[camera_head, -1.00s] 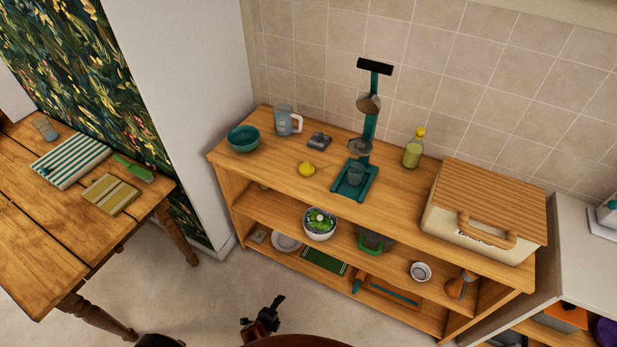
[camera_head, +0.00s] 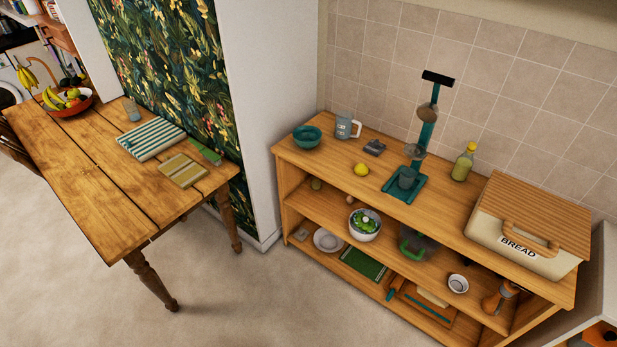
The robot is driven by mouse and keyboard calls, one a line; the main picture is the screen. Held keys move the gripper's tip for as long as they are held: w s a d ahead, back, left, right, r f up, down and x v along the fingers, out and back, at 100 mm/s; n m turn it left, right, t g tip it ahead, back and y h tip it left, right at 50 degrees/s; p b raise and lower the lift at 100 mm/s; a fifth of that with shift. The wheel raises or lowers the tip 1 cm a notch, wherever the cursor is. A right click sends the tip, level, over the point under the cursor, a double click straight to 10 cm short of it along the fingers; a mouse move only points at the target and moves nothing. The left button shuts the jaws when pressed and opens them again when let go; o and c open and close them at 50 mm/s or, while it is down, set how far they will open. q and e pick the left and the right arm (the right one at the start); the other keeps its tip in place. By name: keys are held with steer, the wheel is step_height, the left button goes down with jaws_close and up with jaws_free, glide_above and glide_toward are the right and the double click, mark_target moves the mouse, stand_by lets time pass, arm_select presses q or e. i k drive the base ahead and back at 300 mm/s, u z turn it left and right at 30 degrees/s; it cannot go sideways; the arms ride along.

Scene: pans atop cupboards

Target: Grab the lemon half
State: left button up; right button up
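A small yellow lemon half (camera_head: 361,169) lies on top of the wooden cupboard (camera_head: 330,163), left of a teal citrus press (camera_head: 405,183) with a tall upright post. From here I cannot make out its cut face. Neither of my grippers shows in the head view now, so nothing is seen near the lemon half.
A teal bowl (camera_head: 307,138), a measuring jug (camera_head: 347,127), a small grey item (camera_head: 375,147), a bottle (camera_head: 464,163) and a bread bin (camera_head: 528,225) share the cupboard top. A wooden table (camera_head: 75,165) stands left. Bare floor (camera_head: 245,300) lies in front.

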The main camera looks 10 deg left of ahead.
mark_target(361, 168)
steer(key=u, duration=0.9)
steer(key=i, duration=1.15)
steer(key=z, duration=0.6)
steer(key=i, duration=0.65)
steer(key=z, duration=0.6)
